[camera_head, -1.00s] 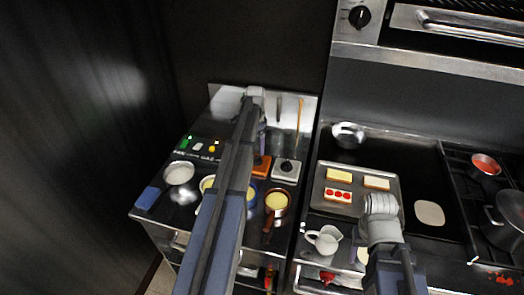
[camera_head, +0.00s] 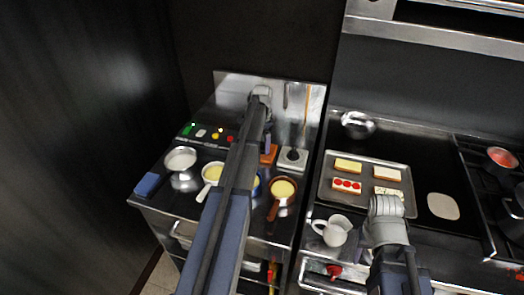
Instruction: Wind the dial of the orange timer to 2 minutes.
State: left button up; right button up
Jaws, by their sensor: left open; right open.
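The orange timer (camera_head: 271,155) stands on the steel counter at left, just left of a white timer (camera_head: 292,158) with a black dial. Only its right part shows; its dial is hidden behind my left arm and gripper. My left gripper (camera_head: 267,144) points down at the orange timer, largely covered by my forearm. It is open; whether it touches the dial cannot be seen. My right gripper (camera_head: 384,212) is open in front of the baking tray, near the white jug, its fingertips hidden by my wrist.
A pan of yellow food (camera_head: 282,190) and a pale pan (camera_head: 212,174) stand close around my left arm. The baking tray (camera_head: 327,190) and white jug (camera_head: 333,231) are by my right arm.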

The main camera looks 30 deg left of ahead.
pick_arm(q)
jog(key=shift+f, duration=0.5)
pick_arm(e)
jog(key=shift+f, duration=0.5)
pick_arm(q)
jog(key=shift+c, duration=0.2)
jog(key=c, duration=1.3)
jog(key=shift+n, duration=1)
jog(key=shift+c, duration=0.2)
jog(key=o, duration=1.4)
jog(key=shift+r, duration=0.2)
pick_arm(e)
jog(key=shift+r, duration=0.2)
